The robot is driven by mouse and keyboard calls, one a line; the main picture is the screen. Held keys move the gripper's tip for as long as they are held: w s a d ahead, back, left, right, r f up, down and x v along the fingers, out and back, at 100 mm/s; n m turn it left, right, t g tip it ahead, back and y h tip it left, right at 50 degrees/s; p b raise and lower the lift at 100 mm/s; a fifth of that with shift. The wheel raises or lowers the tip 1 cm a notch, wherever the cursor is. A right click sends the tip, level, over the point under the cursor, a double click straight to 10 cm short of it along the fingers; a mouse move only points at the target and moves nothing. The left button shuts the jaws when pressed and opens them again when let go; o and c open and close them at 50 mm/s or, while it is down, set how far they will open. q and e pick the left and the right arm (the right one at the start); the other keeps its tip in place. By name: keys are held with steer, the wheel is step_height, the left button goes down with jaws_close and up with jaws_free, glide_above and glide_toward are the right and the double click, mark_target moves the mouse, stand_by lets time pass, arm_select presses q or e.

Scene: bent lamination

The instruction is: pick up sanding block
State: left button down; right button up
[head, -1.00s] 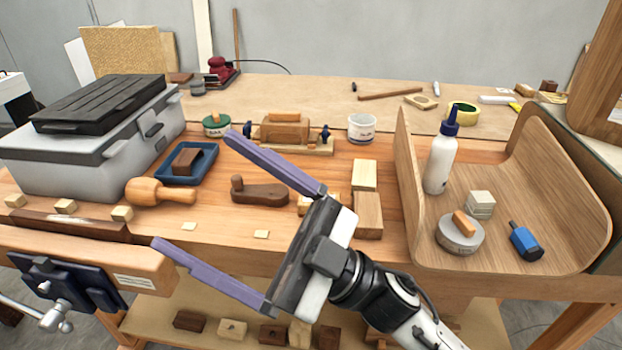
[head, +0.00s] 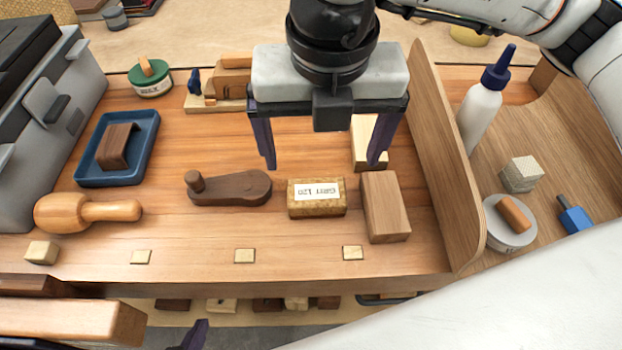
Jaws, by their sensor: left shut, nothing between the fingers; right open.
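The sanding block (head: 317,207), a tan cork-like block with a white label reading grit 120, lies flat on the wooden bench near the middle of the head view. My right gripper (head: 320,165) is open and empty, pointing down, above and behind the block in the picture; its fingers are apart from it. The block is in full view. A purple fingertip of my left gripper (head: 196,336) shows at the bottom edge, away from the block; the rest of it is out of the picture.
A brown wood block (head: 385,207) stands close right of the sanding block, a pale block (head: 366,150) behind. A dark wooden crank-like piece (head: 230,188) lies left. A curved wood panel (head: 445,150) rises right. The bench front is mostly clear.

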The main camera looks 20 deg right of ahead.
mark_target(317, 191)
step_height(317, 191, down, 3)
steer(key=shift+r, duration=0.15)
steer(key=shift+w+a+f+p, duration=0.15)
steer(key=shift+f+p, duration=0.15)
steer(key=shift+f, duration=1.25)
steer(key=shift+w+a+f+p, duration=0.15)
steer(key=shift+f+p, duration=0.1)
steer(key=shift+f, duration=1.25)
steer(key=shift+d, duration=0.1)
steer(key=c, duration=1.2)
steer(key=shift+o, duration=0.2)
step_height(317, 191, up, 10)
steer(key=shift+b, duration=0.4)
steer(key=shift+o, duration=0.9)
steer(key=shift+c, duration=0.2)
